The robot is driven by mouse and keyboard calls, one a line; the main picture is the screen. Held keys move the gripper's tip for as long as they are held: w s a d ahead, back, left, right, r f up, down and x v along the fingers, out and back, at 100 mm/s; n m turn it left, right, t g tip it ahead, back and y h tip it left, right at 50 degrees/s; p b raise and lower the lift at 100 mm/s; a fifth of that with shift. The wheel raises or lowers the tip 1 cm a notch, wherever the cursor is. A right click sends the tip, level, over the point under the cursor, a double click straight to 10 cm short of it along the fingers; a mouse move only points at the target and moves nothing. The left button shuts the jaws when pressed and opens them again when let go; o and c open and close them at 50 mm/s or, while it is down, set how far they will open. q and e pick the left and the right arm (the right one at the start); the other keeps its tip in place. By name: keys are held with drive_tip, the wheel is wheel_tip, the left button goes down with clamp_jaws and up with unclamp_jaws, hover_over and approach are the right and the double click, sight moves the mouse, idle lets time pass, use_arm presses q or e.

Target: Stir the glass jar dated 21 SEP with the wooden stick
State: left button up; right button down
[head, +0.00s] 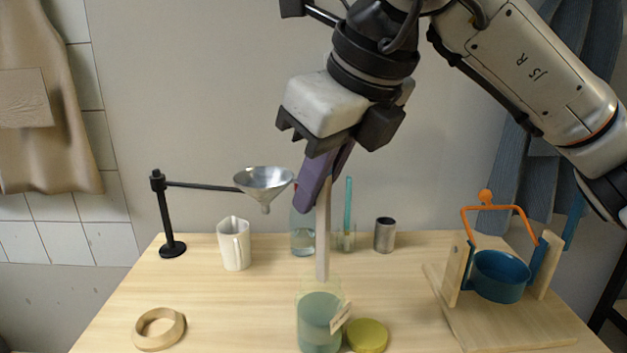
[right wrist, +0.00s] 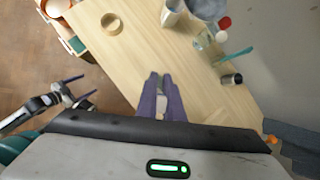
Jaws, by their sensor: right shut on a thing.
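My right gripper (head: 325,178) is shut on the wooden stick (head: 323,238), which hangs nearly upright below its purple fingers. The right wrist view also shows these fingers (right wrist: 160,88). A glass jar (head: 319,320) with blue-green contents stands open at the front middle of the table, below the stick. A small tag hangs on its right side; its writing is too small to read. The stick's lower end is at the jar's mouth; I cannot tell whether it is inside. My left gripper (right wrist: 84,87) shows only in the right wrist view, apart from the table, its fingers spread and empty.
A yellow-green lid (head: 367,336) lies right of the jar. A wooden ring (head: 176,332), white pitcher (head: 235,250) and funnel (head: 263,183) on a black stand are left. A bottle (head: 302,238), metal cup (head: 385,236) and teal stick (head: 348,205) stand behind. A teal pot (head: 500,282) hangs right.

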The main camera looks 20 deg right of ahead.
sight(318, 246)
drive_tip(key=f+b, duration=0.2)
drive_tip(key=f, duration=0.1)
drive_tip(key=f+b, duration=0.1)
drive_tip(key=shift+w+d+f, duration=0.1)
drive_tip(key=shift+w+f, duration=0.15)
drive_tip(key=f+b, duration=0.3)
drive_tip(key=shift+w+f, duration=0.1)
drive_tip(key=shift+w, duration=0.15)
drive_tip(key=shift+w+d+f+b, duration=0.1)
drive_tip(key=shift+w+f+b, duration=0.1)
drive_tip(key=shift+f+b, duration=0.9)
use_arm(q)
drive_tip(key=f, duration=0.6)
drive_tip(key=shift+w+d, duration=0.2)
drive_tip(key=shift+w, duration=0.15)
use_arm(e)
drive_tip(key=shift+f, duration=0.15)
use_arm(q)
drive_tip(key=shift+r, duration=0.15)
